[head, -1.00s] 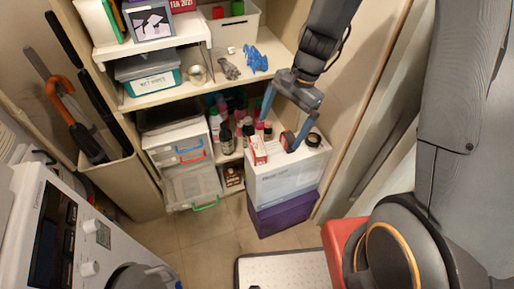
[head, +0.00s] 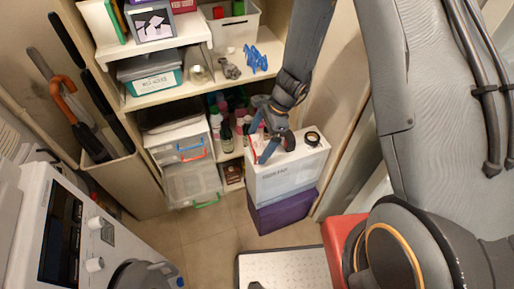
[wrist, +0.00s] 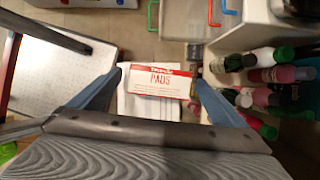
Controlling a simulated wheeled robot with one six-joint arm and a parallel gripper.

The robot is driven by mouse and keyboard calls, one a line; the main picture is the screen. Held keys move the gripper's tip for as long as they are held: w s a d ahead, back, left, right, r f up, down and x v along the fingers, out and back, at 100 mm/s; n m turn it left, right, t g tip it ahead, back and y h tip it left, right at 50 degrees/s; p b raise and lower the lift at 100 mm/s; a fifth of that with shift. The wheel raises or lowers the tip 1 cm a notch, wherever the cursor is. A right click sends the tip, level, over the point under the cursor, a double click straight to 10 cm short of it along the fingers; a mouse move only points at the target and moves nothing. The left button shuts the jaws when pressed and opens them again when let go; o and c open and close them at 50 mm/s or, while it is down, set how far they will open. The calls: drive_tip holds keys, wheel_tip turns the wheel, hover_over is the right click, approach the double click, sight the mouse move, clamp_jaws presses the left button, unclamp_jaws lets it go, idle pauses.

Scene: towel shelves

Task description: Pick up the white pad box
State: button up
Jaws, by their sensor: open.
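The pad box (wrist: 163,80) is small and white with red bands and the word PADS. In the wrist view it lies between the two fingers of my gripper (wrist: 159,78), with a gap on both sides. In the head view the pad box (head: 253,146) is mostly hidden behind my gripper (head: 259,143), at the left part of a large white carton's top (head: 288,180). My gripper is open and holds nothing. Its fingers point down over the carton; I cannot tell whether they touch its top.
A dark round jar (head: 312,139) stands on the carton's right side. The carton rests on a purple box (head: 283,212). Several bottles (head: 226,137) crowd the shelf to the left. Clear drawers (head: 193,184) stand further left. The shelf edge (head: 190,93) is above left.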

drive_tip(key=shift+x, duration=0.85)
drive_tip(key=c, duration=1.1)
drive_tip(key=shift+r, duration=0.2)
